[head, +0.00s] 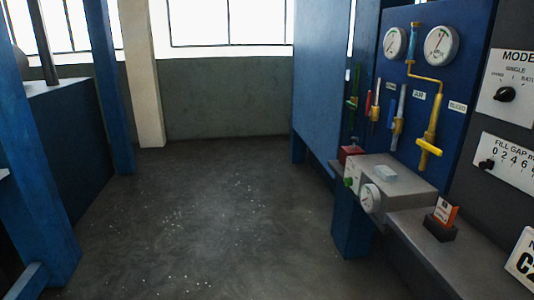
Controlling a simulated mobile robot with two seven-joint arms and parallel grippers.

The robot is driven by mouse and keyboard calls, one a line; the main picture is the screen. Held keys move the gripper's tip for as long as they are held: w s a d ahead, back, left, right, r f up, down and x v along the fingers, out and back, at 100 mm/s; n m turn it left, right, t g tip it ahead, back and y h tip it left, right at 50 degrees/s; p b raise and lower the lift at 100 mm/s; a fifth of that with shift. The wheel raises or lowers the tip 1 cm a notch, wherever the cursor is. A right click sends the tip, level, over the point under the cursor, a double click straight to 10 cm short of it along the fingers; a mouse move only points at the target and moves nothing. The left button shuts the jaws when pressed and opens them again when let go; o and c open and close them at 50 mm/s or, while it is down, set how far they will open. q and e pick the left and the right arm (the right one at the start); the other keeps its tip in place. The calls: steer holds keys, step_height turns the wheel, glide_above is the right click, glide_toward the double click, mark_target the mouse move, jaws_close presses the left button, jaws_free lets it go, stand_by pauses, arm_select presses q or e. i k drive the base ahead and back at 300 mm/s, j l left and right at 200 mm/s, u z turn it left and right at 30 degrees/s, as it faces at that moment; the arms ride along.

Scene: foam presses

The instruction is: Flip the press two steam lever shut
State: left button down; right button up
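A blue press panel (470,50) stands at the right. It carries a row of valves with small labels too small to read surely, so I cannot tell which is the steam lever or whether this is press two. The green, red and blue handles stand roughly upright. Neither gripper is in view.
Two round gauges (440,46) sit above the valves. A grey box (385,172) with another gauge and a grey ledge (410,225) holding an orange card (445,212) jut out below. Blue posts (35,150) stand left. The middle floor (200,220) is clear.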

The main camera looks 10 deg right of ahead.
mark_target(368, 112)
steer(key=i+j+z, duration=0.2)
steer(key=i+z, duration=0.25)
steer(key=i, duration=0.15)
steer(key=i+j+z, duration=0.45)
steer(key=i, duration=0.15)
steer(key=i+j+z, duration=0.45)
steer(key=i+j, duration=0.25)
